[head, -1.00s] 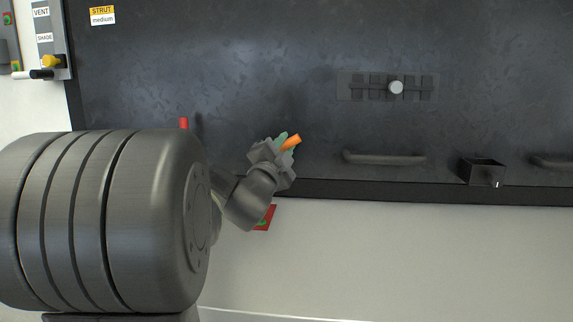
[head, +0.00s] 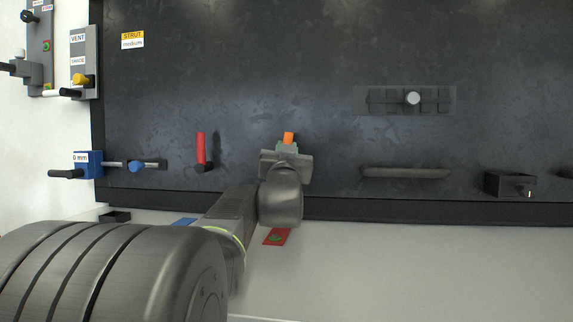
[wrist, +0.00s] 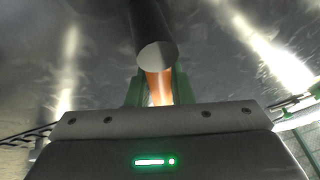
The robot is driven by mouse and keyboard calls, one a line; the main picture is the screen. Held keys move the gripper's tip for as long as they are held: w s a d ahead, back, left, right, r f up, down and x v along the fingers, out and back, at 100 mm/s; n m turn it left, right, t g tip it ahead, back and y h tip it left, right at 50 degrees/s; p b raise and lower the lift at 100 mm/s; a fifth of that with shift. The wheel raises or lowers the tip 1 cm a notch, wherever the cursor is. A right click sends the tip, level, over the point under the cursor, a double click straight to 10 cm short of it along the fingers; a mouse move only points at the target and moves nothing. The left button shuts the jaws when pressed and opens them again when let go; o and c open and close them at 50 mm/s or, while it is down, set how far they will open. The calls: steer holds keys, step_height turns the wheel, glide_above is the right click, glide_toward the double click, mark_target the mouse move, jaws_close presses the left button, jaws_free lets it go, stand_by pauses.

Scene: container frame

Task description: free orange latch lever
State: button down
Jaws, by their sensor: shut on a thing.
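The orange latch lever (head: 288,137) stands upright in front of the dark panel in the head view. My gripper (head: 287,148) is shut on it, with its green fingertips to either side and the orange end showing above them. In the wrist view the orange lever (wrist: 158,86) shows between the green fingers of my gripper (wrist: 153,92). A dark round bar (wrist: 152,30) runs away from the camera just above it there. The lever's pivot and lower part are hidden behind my gripper.
A red lever (head: 201,148) stands on the panel to the left. A blue block with a rod (head: 88,163) is farther left. A grey handle bar (head: 406,172) and a dark box (head: 509,184) are to the right. A red-and-green tag (head: 277,236) is below my gripper.

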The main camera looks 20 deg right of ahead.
steer(key=shift+w+a+f+n+y+b, duration=0.1)
steer(key=shift+n+y+b, duration=0.2)
steer(key=shift+n, duration=0.25)
steer(key=shift+w+a+f+n+y+b, duration=0.1)
steer(key=shift+n+y+b, duration=0.15)
steer(key=shift+n, duration=0.3)
steer(key=shift+r+y, duration=0.1)
steer(key=shift+y, duration=0.15)
steer(key=c, duration=1.3)
jaws_free()
steer(key=shift+a, duration=0.1)
steer(key=v, duration=1.2)
steer(key=shift+b, duration=0.35)
steer(key=x, duration=1.2)
steer(key=shift+r+p, duration=0.1)
steer(key=shift+p, duration=0.3)
